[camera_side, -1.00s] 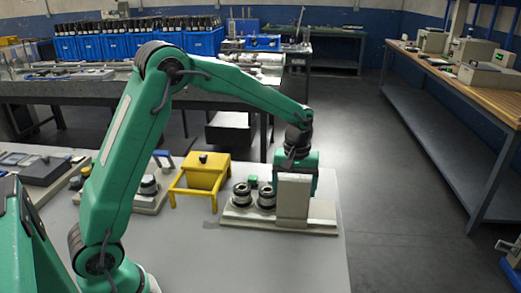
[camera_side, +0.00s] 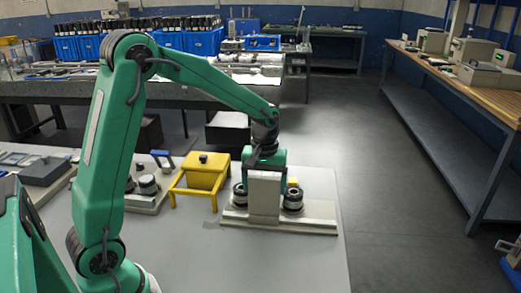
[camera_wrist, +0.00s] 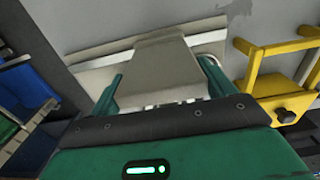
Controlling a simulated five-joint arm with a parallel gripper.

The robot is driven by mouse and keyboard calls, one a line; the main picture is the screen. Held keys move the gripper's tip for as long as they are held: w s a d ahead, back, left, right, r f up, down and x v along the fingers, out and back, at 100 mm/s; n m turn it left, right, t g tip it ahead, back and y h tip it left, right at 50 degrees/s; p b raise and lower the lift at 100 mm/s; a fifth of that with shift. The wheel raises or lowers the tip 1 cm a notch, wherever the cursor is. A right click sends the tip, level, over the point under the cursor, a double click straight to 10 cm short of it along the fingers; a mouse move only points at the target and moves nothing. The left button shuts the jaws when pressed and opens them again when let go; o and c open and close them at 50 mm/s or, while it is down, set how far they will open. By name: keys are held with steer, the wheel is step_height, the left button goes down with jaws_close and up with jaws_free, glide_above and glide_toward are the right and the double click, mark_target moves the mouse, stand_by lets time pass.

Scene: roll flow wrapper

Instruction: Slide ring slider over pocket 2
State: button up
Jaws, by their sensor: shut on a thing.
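The ring slider (camera_side: 264,199) is a pale beige upright block standing on a long beige base (camera_side: 320,229). It is near the middle of the base in the side view. My gripper (camera_side: 266,168) comes down from above and is shut on the slider. In the wrist view the slider (camera_wrist: 160,72) sits between the fingers of my gripper (camera_wrist: 162,82). A dark and silver ring unit (camera_side: 292,200) shows just right of the slider. Another (camera_side: 239,195) shows partly at its left. The slider hides what is behind it, and I cannot read any pocket number.
A yellow stand (camera_side: 202,180) with a black knob is close to the left of the base; it also shows in the wrist view (camera_wrist: 285,80). A small yellow piece (camera_side: 293,183) is behind the right ring unit. The grey table in front is clear.

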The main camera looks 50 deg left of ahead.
steer(key=o, duration=1.3)
steer(key=shift+r, duration=0.15)
steer(key=shift+r, duration=3.85)
steer(key=shift+s+d+r, duration=0.2)
steer(key=shift+s+r, duration=0.25)
steer(key=s+d+r+m+t, duration=0.2)
steer(key=s+m, duration=0.2)
steer(key=s, duration=0.5)
steer(key=s+d+r+m+t, duration=0.2)
steer(key=s+m, duration=0.3)
steer(key=s, duration=0.5)
steer(key=shift+d+t, duration=0.3)
steer(key=shift+t, duration=0.5)
